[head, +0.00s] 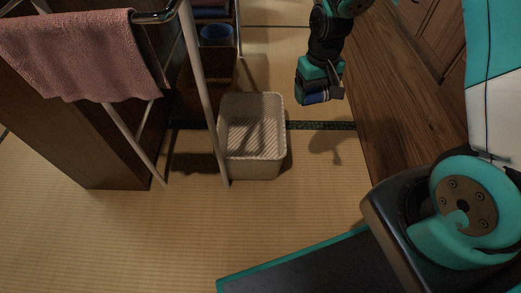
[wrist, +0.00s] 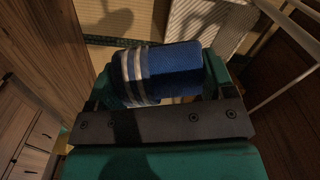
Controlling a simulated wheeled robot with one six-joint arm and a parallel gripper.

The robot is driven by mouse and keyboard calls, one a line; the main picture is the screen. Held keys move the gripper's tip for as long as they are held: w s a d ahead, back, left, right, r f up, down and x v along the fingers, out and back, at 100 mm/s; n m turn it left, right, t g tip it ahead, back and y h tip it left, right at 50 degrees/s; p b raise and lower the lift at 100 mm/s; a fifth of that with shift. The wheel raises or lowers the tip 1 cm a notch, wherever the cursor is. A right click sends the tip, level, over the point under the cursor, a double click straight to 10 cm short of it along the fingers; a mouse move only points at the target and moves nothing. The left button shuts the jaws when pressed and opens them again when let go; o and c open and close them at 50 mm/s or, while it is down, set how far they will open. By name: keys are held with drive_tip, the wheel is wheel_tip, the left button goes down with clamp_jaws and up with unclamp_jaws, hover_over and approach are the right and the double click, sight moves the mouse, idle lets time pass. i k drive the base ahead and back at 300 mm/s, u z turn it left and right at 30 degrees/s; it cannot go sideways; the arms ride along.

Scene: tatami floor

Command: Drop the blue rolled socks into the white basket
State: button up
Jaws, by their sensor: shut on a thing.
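The blue rolled socks (wrist: 170,72), with pale stripes near one end, are held between the fingers of my gripper (wrist: 160,80) in the wrist view. In the head view my gripper (head: 321,94) is shut on the socks (head: 316,98), up in the air to the right of the white basket. The white basket (head: 264,163) stands upright on the tatami and looks empty from above. Part of it also shows in the wrist view (wrist: 208,24), beyond the socks. The fingers partly hide the socks in the head view.
A metal rack (head: 205,90) with a pink towel (head: 85,55) stands close to the left of the basket. A dark blue container (head: 216,36) sits behind it. A wooden cabinet (head: 395,110) runs along the right. Tatami in front of the basket is clear.

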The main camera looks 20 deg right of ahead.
sight(256, 142)
drive_tip(key=z, duration=2.15)
drive_tip(key=i, duration=0.75)
drive_tip(key=u, duration=2.75)
drive_tip(key=i, duration=0.5)
drive_tip(key=z, duration=0.1)
